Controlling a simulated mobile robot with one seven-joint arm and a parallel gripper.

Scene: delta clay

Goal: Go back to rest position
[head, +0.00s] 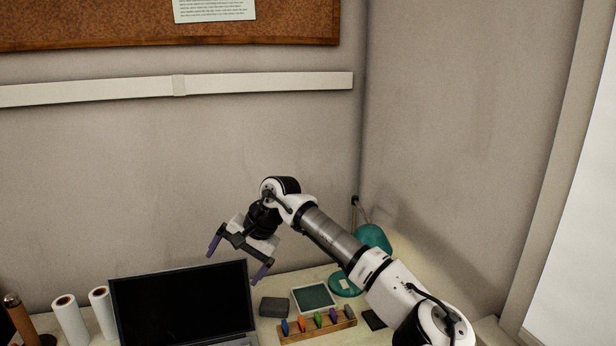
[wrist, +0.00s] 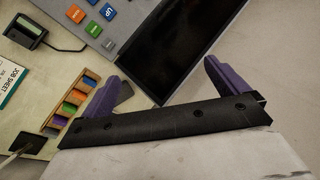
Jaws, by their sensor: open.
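My gripper (head: 237,258) is raised in the air above the table, in front of the wall and near the upper right corner of the laptop's screen in the head view. Its two purple fingers point down and are spread apart, with nothing between them. My arm reaches in from the lower right of the head view.
A laptop (head: 180,305) stands at the front. Right of it are a grey block (head: 273,307), a framed green pad (head: 314,297), a wooden rack (head: 318,331) of coloured pieces and a teal lamp (head: 372,238). White rolls (head: 70,320) stand left. The wrist view shows coloured buttons (wrist: 108,12).

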